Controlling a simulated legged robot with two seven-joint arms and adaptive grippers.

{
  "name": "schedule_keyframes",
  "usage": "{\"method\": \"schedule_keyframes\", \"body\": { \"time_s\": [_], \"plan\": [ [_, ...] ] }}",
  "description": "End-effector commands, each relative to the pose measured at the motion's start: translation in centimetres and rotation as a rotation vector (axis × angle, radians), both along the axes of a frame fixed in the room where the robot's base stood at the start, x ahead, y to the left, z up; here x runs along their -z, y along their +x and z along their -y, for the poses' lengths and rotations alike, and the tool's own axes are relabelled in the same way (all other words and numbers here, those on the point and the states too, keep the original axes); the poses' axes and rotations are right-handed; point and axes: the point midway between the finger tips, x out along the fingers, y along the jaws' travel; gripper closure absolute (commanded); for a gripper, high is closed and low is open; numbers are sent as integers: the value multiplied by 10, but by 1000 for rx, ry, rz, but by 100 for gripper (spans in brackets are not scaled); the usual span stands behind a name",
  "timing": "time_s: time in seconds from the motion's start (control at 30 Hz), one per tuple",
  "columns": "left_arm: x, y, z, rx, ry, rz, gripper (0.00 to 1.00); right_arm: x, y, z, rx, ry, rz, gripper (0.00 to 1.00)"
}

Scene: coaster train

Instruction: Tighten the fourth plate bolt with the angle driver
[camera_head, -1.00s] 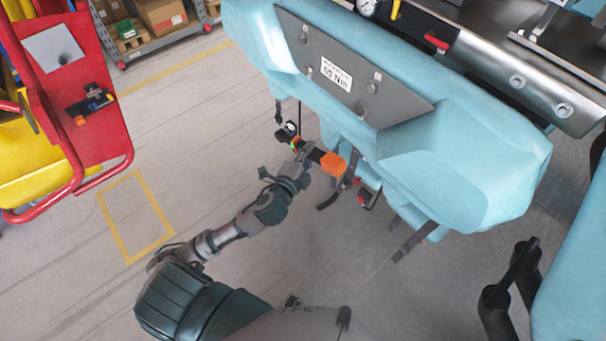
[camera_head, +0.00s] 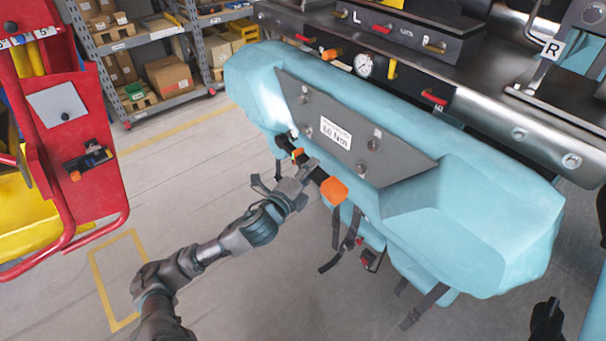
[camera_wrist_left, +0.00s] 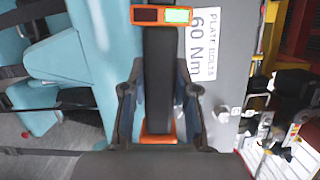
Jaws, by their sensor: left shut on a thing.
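The grey plate (camera_head: 345,150), with a white 60 Nm label (camera_head: 336,133), is mounted on the light-blue car front. Bolt heads show on it, including a lower-left bolt (camera_head: 308,131), a right bolt (camera_head: 373,146) and a lower-right bolt (camera_head: 361,170). My left gripper (camera_head: 306,181) is shut on the angle driver (camera_head: 334,190), which has a dark body and orange end. The driver's head is near the plate's lower left edge; I cannot tell if it touches a bolt. The left wrist view shows the driver's dark handle (camera_wrist_left: 159,80) between the fingers, beside the label.
A red cart (camera_head: 85,140) stands at the left, with a tool on its panel. Shelves with boxes (camera_head: 170,75) stand behind. Dark straps (camera_head: 345,240) hang below the car front. A gauge (camera_head: 364,66) and coloured handles sit above it.

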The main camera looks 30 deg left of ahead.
Motion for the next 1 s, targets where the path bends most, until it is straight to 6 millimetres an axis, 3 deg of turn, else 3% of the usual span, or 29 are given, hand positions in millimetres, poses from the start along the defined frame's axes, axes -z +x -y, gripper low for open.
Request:
{"method": "schedule_keyframes", "body": {
  "time_s": [1.0],
  "plan": [
    [-8, 1, 10, 1, 1, 10, 100, -11, 2, 0, 0, -1, 1, 60]
  ]
}}
